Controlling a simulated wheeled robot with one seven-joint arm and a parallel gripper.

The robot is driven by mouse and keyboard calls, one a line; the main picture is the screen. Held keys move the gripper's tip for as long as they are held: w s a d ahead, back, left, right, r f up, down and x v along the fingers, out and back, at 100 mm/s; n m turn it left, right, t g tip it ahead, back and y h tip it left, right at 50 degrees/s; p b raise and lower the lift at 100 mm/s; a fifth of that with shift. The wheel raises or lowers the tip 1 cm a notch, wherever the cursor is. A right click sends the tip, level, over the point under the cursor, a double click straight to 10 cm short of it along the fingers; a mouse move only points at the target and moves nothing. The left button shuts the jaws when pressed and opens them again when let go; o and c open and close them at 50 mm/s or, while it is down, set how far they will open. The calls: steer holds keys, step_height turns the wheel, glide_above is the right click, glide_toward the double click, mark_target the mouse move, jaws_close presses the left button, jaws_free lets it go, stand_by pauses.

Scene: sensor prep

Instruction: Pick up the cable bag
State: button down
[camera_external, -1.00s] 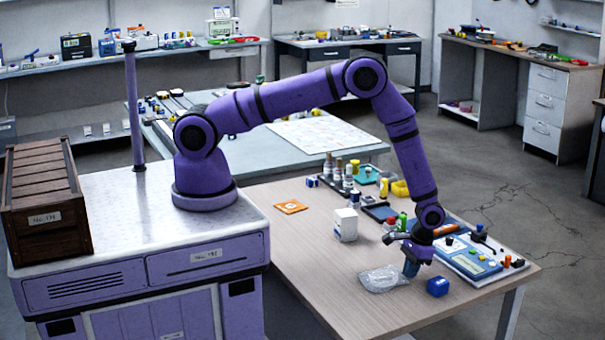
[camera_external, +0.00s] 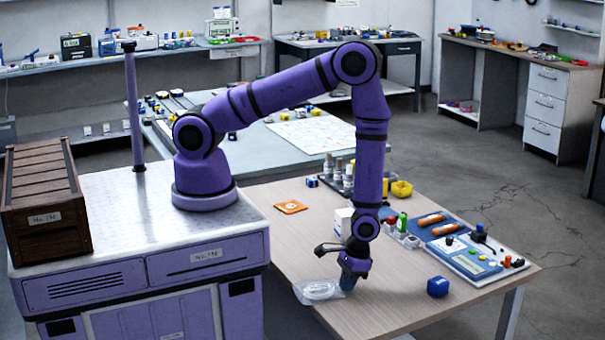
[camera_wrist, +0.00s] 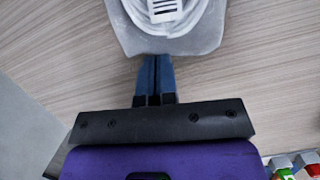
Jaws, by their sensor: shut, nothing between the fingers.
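The cable bag (camera_external: 318,291) is a clear plastic bag with a coiled white cable inside. It lies flat on the wooden table (camera_external: 385,312), close to the table's left edge. In the wrist view the bag (camera_wrist: 190,45) is at the top, cut off by the frame, with a white barcode label. My gripper (camera_external: 347,290) points down at the bag's right side, low over the table. In the wrist view its blue fingers (camera_wrist: 155,58) are together and empty, their tips at the bag's near edge. I cannot tell whether they touch it.
A white box (camera_external: 342,222) stands behind my gripper. An orange card (camera_external: 291,206) lies farther back. Bottles, blue trays with orange-handled tools and a panel (camera_external: 466,257) fill the right back. The front of the table is clear.

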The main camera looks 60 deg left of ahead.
steer(key=shift+s+a, duration=0.1)
steer(key=shift+s, duration=0.5)
